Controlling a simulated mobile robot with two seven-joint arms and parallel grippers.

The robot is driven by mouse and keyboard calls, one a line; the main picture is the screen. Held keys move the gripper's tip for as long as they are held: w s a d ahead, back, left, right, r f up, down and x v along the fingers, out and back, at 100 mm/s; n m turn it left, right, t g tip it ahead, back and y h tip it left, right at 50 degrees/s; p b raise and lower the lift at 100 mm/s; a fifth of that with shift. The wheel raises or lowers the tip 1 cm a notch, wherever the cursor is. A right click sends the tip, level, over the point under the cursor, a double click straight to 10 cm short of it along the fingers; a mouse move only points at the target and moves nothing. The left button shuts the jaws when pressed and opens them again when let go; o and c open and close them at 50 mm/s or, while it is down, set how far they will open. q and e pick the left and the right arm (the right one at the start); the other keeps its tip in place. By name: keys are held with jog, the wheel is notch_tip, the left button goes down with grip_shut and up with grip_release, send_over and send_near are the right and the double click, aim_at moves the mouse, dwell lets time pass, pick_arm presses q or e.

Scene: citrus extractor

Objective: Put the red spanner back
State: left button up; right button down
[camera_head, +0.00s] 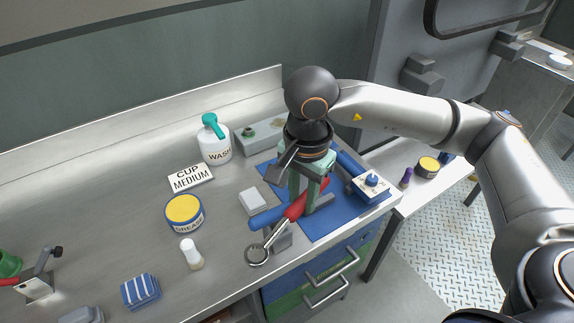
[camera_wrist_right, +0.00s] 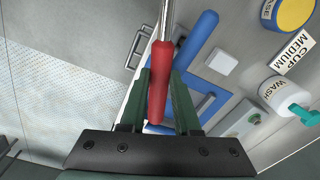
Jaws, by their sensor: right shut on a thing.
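My right gripper (camera_head: 304,188) is shut on the red handle of the red spanner (camera_head: 297,206). The spanner's metal shank and ring end (camera_head: 257,256) reach down and left, toward the bench's front edge. In the wrist view the red handle (camera_wrist_right: 158,90) lies between the green fingers of the gripper (camera_wrist_right: 161,80), its metal shank running up out of the picture. A blue mat (camera_head: 328,229) lies below the gripper. A grey block (camera_head: 282,241) stands near the spanner's shank; whether they touch is unclear. My left gripper is not in view.
A blue handle (camera_head: 264,223) lies close to the spanner, and another blue bar (camera_head: 347,161) lies behind. A white box with a blue knob (camera_head: 371,185) stands right. The wash bottle (camera_head: 214,145), grease tin (camera_head: 185,213) and white small bottle (camera_head: 191,254) stand left.

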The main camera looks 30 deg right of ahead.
jog(key=m, duration=0.3)
jog(key=m+b, duration=0.1)
jog(key=m, duration=0.3)
jog(key=shift+s+d+f, duration=0.1)
jog(key=shift+d+f, duration=0.05)
jog(key=m+b, duration=0.1)
jog(key=m, duration=0.3)
jog(key=shift+d, duration=0.15)
jog(key=m, duration=0.3)
jog(key=m+b, duration=0.1)
jog(key=m, duration=0.2)
jog(key=shift+s+d, duration=0.2)
jog(key=m, duration=0.2)
jog(key=m+b, duration=0.1)
jog(key=m, duration=0.2)
jog(key=shift+s+d, duration=0.1)
jog(key=shift+d, duration=0.1)
